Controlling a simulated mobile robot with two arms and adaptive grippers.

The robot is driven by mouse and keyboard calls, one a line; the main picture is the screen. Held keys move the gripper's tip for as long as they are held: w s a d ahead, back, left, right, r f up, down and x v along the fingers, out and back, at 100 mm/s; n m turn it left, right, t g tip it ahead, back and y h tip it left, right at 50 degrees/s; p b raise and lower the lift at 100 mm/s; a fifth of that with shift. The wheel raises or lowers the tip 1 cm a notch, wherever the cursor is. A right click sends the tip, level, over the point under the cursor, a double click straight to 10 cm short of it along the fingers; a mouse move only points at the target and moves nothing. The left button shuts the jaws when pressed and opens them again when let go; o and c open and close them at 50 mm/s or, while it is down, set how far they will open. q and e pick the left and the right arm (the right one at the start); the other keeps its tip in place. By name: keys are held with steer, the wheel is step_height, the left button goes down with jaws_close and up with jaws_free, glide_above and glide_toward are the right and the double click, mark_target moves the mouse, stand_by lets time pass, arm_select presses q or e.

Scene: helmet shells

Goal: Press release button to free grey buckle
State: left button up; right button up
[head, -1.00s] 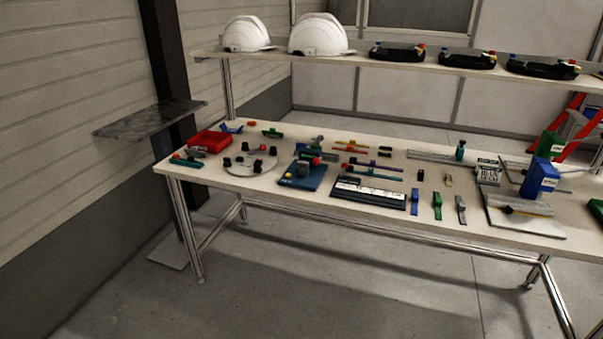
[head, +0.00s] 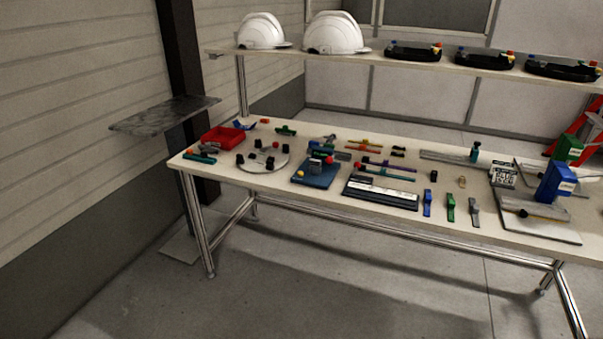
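No gripper of mine shows in the head view. A grey buckle-like strip (head: 474,212) lies near the front edge of the table, right of a green one (head: 450,208) and a blue one (head: 427,203). A blue fixture (head: 318,174) with a grey block (head: 315,165), a red knob (head: 329,160) and a yellow knob (head: 301,173) stands left of the table's middle. I cannot tell which part is the release button, or whether the grey block is the buckle; they are too small here.
The long white table (head: 250,182) carries a red tray (head: 222,137), a round white plate (head: 263,160), a black-framed panel (head: 382,192) and a blue box (head: 555,183). White helmets (head: 335,34) sit on the upper shelf (head: 400,63). A grey side shelf (head: 165,115) is left. The floor in front is clear.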

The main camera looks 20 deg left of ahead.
arm_select(q)
jaws_close()
stand_by(0.5)
stand_by(0.7)
stand_by(0.4)
steer(key=shift+w, duration=0.15)
